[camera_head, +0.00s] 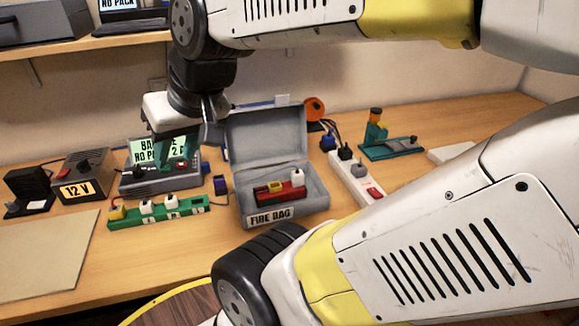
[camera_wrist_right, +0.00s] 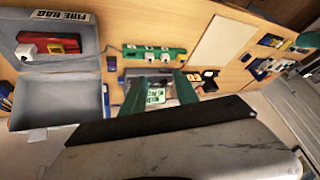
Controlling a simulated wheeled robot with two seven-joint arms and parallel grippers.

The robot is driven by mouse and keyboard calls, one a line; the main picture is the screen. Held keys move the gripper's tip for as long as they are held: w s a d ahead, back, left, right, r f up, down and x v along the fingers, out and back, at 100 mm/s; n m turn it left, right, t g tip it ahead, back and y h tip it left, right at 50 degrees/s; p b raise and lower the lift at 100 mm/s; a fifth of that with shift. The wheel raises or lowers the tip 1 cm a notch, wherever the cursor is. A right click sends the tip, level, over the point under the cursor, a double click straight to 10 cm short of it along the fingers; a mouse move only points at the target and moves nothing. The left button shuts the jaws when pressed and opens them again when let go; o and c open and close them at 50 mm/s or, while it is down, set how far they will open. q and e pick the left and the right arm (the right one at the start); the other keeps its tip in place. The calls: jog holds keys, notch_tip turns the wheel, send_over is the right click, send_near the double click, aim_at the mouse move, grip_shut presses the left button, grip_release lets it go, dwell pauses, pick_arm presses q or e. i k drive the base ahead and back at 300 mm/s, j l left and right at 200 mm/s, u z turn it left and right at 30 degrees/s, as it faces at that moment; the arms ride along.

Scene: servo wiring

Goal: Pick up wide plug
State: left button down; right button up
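Several plugs are in view, and I cannot tell for certain which is the wide plug. White plugs (camera_head: 171,202) stand in a row on a green strip (camera_head: 128,222), with a yellow plug (camera_head: 117,212) at its left end. The white plugs also show in the right wrist view (camera_wrist_right: 149,56). A dark blue plug (camera_head: 221,185) is by the strip's right end. My right gripper (camera_head: 177,152) hangs in front of the charger (camera_head: 133,184), behind the strip. In the right wrist view its green fingers (camera_wrist_right: 159,90) are apart, with nothing held between them. My left gripper is not in view.
An open grey fire bag box (camera_head: 322,210) holds a red battery (camera_head: 293,192) and a white plug. A 12 V box (camera_head: 76,178) stands left. A white power strip (camera_head: 346,177) and a teal stand (camera_head: 390,150) are right. A bare board (camera_head: 40,260) lies front left.

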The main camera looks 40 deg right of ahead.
aim_at(297, 176)
jog(key=z, duration=1.65)
jog(key=i+l+u, duration=0.15)
jog(key=l, duration=0.15)
jog(key=k, duration=0.05)
